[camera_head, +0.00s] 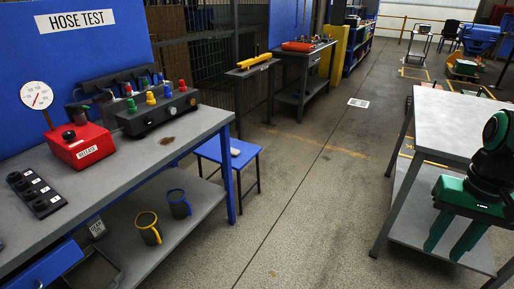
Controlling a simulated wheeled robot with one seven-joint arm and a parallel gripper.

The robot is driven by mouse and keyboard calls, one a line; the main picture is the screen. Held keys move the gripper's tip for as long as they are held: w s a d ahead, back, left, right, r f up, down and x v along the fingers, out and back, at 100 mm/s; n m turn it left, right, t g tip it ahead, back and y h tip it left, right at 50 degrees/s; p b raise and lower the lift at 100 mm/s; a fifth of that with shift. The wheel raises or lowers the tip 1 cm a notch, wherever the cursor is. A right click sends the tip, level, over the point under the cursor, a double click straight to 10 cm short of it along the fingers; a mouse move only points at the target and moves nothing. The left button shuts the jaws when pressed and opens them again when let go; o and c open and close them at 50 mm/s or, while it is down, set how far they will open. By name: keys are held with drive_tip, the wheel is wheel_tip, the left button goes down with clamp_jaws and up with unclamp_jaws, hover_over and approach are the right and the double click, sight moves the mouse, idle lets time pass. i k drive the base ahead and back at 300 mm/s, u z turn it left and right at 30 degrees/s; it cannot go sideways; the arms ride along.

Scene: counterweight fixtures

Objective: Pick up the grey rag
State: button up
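My gripper (453,246) is at the right edge, green, with its two fingers pointing down and apart. Nothing shows between them. It is in front of the light-topped table on the right. A small pale grey thing (235,151) lies on the blue stool (216,149) in the middle left; it is too small to tell whether it is the grey rag. No other thing that looks like a grey rag is clear to see. My gripper is well apart from the stool.
The hose test bench (125,165) at left carries a red box (80,146) and a black box with coloured knobs (157,109). Two mugs (148,228) stand on its lower shelf. The light-topped table (450,115) stands at right. The floor between (310,210) is clear.

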sight(233, 152)
drive_tip(key=z, duration=0.5)
drive_tip(key=i, duration=2.4)
drive_tip(key=u, duration=0.75)
drive_tip(key=i, duration=0.95)
drive_tip(key=u, duration=1)
drive_tip(key=i, duration=0.25)
